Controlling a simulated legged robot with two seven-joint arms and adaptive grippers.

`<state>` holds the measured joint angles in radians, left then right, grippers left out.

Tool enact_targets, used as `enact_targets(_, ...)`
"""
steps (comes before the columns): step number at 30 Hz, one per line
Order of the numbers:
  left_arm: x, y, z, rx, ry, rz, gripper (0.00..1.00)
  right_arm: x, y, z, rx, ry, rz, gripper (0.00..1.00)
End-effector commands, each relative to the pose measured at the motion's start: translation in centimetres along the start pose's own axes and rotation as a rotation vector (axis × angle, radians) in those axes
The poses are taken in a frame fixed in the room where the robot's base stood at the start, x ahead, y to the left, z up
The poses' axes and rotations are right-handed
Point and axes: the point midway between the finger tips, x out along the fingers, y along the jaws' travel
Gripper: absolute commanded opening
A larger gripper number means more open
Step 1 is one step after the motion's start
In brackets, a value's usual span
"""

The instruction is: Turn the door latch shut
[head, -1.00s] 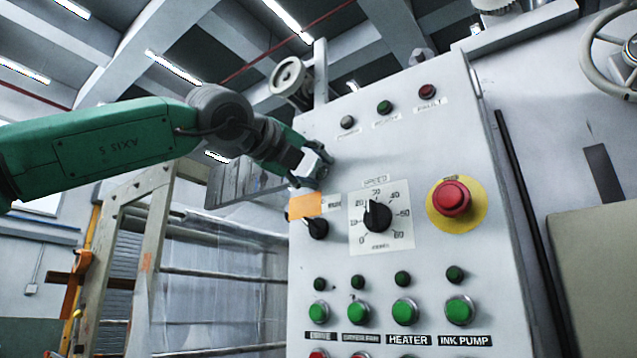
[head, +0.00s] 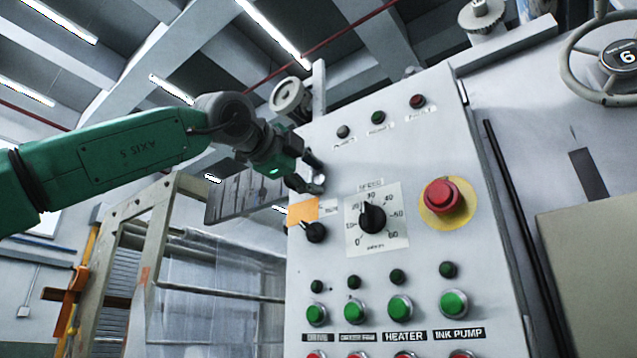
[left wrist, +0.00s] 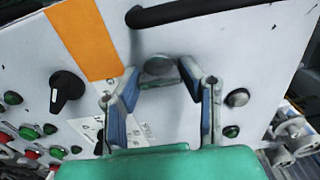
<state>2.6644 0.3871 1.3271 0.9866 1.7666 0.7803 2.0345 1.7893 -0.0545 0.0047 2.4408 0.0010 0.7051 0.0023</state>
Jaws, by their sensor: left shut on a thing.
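The door latch (left wrist: 158,67) shows in the left wrist view as a small grey rounded piece on the pale cabinet door (left wrist: 235,60). My left gripper (left wrist: 158,75) is shut on it, one finger at each side. In the head view my left gripper (head: 312,178) is at the left edge of the cabinet front (head: 400,155), above the orange patch (head: 303,210). The gripper and its fingers hide most of the latch there, so its angle is hard to tell. My right gripper is not in view.
A black selector knob (head: 315,232), a speed dial (head: 373,218) and a red stop button (head: 441,197) stick out near the gripper. Green buttons (head: 400,307) sit lower down. A curved black handle (left wrist: 195,12) is close to the fingers in the wrist view.

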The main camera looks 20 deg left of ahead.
Motion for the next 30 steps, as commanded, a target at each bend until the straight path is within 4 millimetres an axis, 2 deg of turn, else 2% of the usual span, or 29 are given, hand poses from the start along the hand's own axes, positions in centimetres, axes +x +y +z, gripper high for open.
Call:
enact_targets(16, 0.12, 0.46, 0.17, -0.027, -0.002, 0.012, 0.06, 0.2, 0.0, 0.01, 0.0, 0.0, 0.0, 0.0)
enact_targets(17, 0.12, 0.47, 0.17, -0.027, -0.002, 0.012, 0.41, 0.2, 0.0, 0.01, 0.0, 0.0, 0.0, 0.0)
enact_targets(26, 0.36, 0.35, -0.16, -0.023, -0.001, 0.009, 0.43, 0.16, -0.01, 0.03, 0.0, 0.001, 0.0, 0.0)
enact_targets(30, -0.61, 0.23, -0.17, -0.021, -0.001, 0.007, 0.43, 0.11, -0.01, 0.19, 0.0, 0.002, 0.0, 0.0)
